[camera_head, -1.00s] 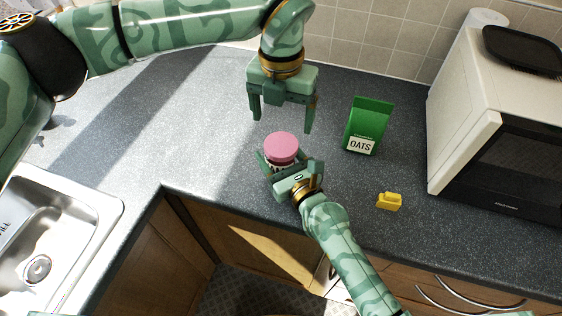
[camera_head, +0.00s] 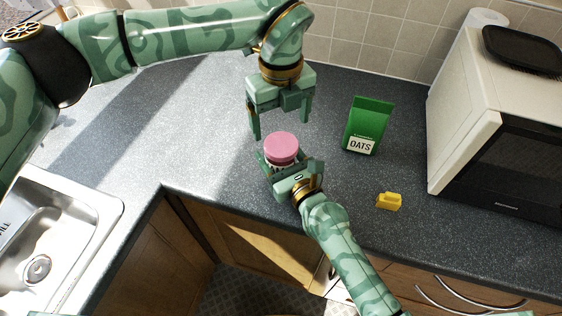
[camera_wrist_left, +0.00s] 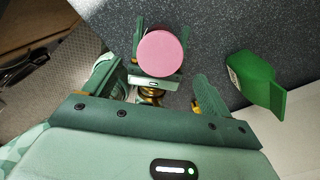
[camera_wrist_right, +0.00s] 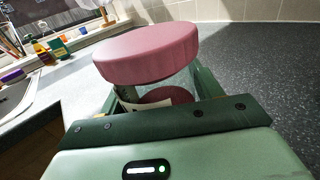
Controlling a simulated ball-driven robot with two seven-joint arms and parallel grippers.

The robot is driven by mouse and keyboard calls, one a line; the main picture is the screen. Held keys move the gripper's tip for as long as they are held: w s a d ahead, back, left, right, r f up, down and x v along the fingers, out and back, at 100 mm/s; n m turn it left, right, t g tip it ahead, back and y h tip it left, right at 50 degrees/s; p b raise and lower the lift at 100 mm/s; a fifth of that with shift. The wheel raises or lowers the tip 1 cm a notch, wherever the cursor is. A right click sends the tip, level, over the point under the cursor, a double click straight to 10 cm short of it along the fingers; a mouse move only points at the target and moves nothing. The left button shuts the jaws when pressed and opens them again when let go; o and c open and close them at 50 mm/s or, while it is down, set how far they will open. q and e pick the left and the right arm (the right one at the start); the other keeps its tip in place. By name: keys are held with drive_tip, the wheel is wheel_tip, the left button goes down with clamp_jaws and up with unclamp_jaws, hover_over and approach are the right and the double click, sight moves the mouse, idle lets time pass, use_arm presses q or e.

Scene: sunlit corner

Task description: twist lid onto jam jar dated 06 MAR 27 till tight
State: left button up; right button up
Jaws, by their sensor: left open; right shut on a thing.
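The jam jar (camera_wrist_right: 180,83) is glass with dark red content. My right gripper (camera_head: 287,166) is shut on it and holds it upright at the counter. A pink lid (camera_head: 281,147) sits on top of the jar, level as far as I can see. How tight it is cannot be told. A pale label shows partly in the right wrist view; no date is readable. My left gripper (camera_head: 281,127) is open and empty, above and behind the lid, pointing down. In the left wrist view, the lid (camera_wrist_left: 160,53) shows between its fingers, apart from them.
A green oats packet (camera_head: 368,126) stands right of the jar. A small yellow object (camera_head: 389,201) lies nearer the front edge. A microwave (camera_head: 500,130) fills the right side, and a sink (camera_head: 106,205) is at the left. The counter left of the jar is clear.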

sight(281, 144)
use_arm(q)
wheel_tip(281, 144, down, 7)
drive_tip(key=shift+r, duration=0.15)
drive_tip(key=c, duration=1)
drive_tip(key=m, duration=0.5)
drive_tip(key=shift+r+m, duration=0.1)
drive_tip(key=shift+m, duration=0.3)
drive_tip(key=m, duration=0.3)
drive_tip(key=shift+m, duration=0.3)
drive_tip(key=m, duration=0.9)
drive_tip(key=o, duration=1.1)
